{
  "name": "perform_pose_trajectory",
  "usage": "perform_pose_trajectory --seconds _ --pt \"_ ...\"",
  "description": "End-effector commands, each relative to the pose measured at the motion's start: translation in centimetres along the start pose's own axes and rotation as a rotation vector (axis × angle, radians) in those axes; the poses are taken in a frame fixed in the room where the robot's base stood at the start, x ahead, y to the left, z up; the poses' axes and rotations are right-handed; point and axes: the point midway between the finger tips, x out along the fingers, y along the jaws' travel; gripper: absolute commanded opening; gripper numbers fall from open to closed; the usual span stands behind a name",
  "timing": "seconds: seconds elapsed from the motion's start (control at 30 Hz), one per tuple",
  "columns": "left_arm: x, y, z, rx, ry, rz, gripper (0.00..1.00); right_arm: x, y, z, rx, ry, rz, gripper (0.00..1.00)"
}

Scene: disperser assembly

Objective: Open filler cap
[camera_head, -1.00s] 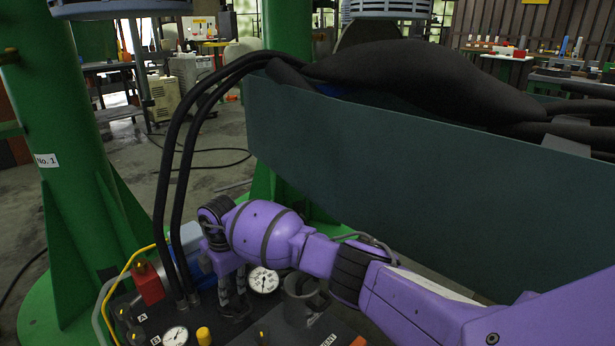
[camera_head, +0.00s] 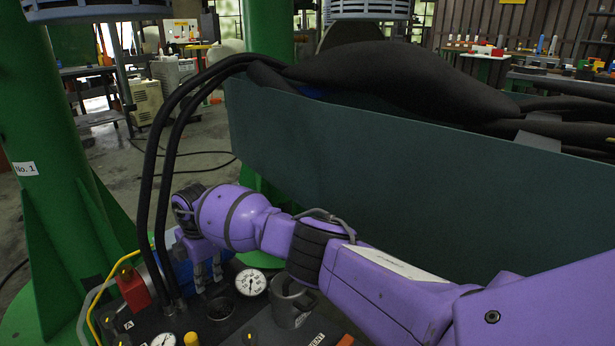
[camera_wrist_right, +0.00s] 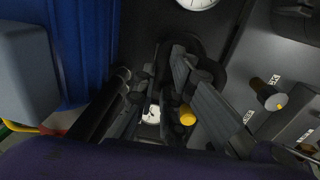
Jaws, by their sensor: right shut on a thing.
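My right gripper (camera_head: 208,280) points down just behind and left of the dark round filler opening (camera_head: 220,309) on the black panel. In the right wrist view, its two fingers (camera_wrist_right: 168,55) come close together at the tips, shut on the filler cap. The cap is dark and hard to make out against the panel. The dark round opening (camera_wrist_right: 212,62) shows beside the right finger. My left gripper is not in view.
A white gauge (camera_head: 251,283) and a grey cup-like part (camera_head: 291,303) stand right of the opening. Two black hoses (camera_head: 160,180), a red block (camera_head: 134,287) and a blue box (camera_head: 182,272) are close on the left. A dark green trough wall (camera_head: 370,185) rises behind.

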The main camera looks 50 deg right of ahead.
Motion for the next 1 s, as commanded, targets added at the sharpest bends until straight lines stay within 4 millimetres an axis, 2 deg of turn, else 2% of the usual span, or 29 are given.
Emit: perform_pose_trajectory --seconds 0.03,0.2,0.23,0.37,0.4,0.87,1.0 --pt "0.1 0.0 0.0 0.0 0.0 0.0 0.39 1.4 -0.7 -0.1 -0.001 -0.004 -0.015 0.0" --pt "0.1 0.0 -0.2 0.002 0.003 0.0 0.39 1.4 -0.7 -0.1 -0.001 -0.004 -0.015 0.0" --pt "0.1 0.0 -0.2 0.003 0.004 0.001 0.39 1.4 -0.7 -0.1 -0.001 -0.004 -0.015 0.12" --pt "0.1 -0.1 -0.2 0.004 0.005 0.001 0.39 1.4 -0.7 -0.2 -0.002 -0.003 -0.016 0.29" --pt "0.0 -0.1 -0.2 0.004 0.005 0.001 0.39 1.4 -0.7 -0.2 -0.002 -0.003 -0.016 0.3" --pt "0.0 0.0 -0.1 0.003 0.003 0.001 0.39 0.8 -0.4 -0.2 -0.003 0.0 -0.009 0.3" --pt "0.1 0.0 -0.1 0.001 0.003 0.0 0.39 0.0 -0.3 -0.2 -0.003 0.0 -0.006 0.3"
